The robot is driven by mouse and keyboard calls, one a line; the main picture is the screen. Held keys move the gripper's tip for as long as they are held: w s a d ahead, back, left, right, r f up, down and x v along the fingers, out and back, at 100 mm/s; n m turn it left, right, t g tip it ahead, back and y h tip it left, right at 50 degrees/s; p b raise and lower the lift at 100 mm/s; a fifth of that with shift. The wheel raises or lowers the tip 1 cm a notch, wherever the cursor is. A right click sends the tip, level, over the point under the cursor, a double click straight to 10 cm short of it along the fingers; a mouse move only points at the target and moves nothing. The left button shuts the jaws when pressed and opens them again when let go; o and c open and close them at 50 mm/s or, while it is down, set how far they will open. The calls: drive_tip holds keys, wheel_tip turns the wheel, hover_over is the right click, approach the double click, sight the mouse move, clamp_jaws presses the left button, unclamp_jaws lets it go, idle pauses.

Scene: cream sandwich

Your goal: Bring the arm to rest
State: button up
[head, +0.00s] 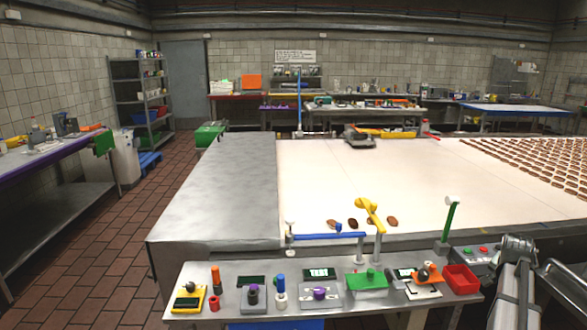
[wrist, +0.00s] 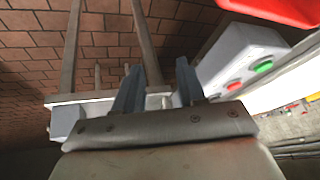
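My gripper (wrist: 160,66) shows in the wrist view with its two grey-blue fingers apart and nothing between them. Behind the fingers lie the tiled floor and some metal legs or bars. In the head view my arm stands at the lower right, beside the right end of the small front table (head: 232,270). I cannot make out the fingers there. A grey control box (head: 476,256) with red and green buttons is close to my arm. It also shows in the wrist view (wrist: 236,50), to the right of the fingers and apart from them.
A red tray (head: 461,280) sits at the table's right end, near my arm. Behind is a wide white conveyor (head: 400,180) with several brown biscuits. Brick-coloured floor (head: 100,240) is free at left.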

drive_tip(key=s+d+f, duration=0.1)
drive_tip(key=s+f, duration=0.3)
drive_tip(key=f, duration=0.5)
drive_tip(key=s+d+f, duration=0.1)
drive_tip(key=s+f, duration=0.2)
drive_tip(key=f, duration=0.6)
drive_tip(key=s+a+f+n+g+y, duration=0.1)
drive_tip(key=s+a+f+y, duration=0.15)
drive_tip(key=a+f, duration=0.9)
drive_tip(key=s+a+f+n+g+y, duration=0.1)
drive_tip(key=s+a+f+n, duration=0.1)
drive_tip(key=a+f, duration=0.45)
drive_tip(key=s+a+f+n+g+y, duration=0.1)
drive_tip(key=s+a+f+n+g, duration=0.15)
drive_tip(key=a, duration=0.65)
drive_tip(key=s+a+f+n+y, duration=0.1)
drive_tip(key=s+a+f, duration=0.2)
drive_tip(key=a+f, duration=0.4)
drive_tip(key=s+a+f+n+g, duration=0.2)
drive_tip(key=s+a+n+g, duration=0.1)
drive_tip(key=s+a, duration=0.6)
drive_tip(key=s+a+f+n+g+h, duration=0.1)
drive_tip(key=s+a+n+g, duration=0.2)
drive_tip(key=s+a, duration=0.6)
drive_tip(key=shift+s+f+n, duration=0.35)
drive_tip(key=shift+s+n, duration=0.1)
drive_tip(key=shift+s, duration=0.65)
drive_tip(key=shift+a, duration=0.1)
